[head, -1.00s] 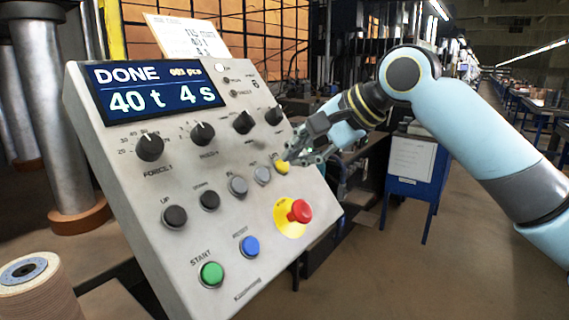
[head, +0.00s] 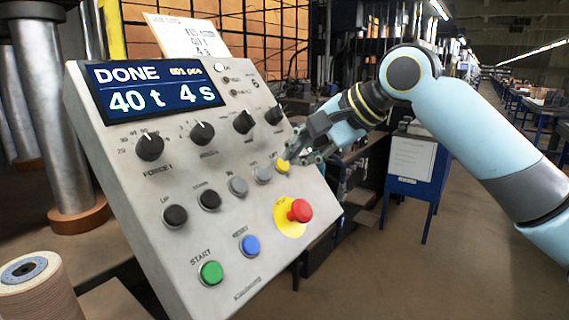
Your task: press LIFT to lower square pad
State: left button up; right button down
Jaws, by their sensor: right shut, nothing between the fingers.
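The tilted grey control panel (head: 150,235) fills the left middle. Its display (head: 158,88) reads DONE, 40 t, 4 s. A row of buttons crosses it: black UP (head: 175,216), black DOWN (head: 209,199), two grey buttons (head: 238,186) and a yellow button (head: 282,166). No square pad can be made out. My left gripper is out of view.
A red emergency knob (head: 300,210) sticks out below the yellow button. A green START button (head: 211,272), a blue button (head: 249,245) and several black dials (head: 150,147) are also on the panel.

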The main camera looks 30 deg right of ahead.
jog(key=shift+x, duration=1.1)
dwell(0.3)
jog(key=shift+a+f+p, duration=0.1)
jog(key=shift+f+p, duration=0.05)
jog(key=shift+p, duration=0.5)
dwell(0.8)
jog(key=shift+p+v, duration=0.9)
jog(key=shift+p, duration=0.2)
jog(key=p+v, duration=0.6)
jog(key=p, duration=0.1)
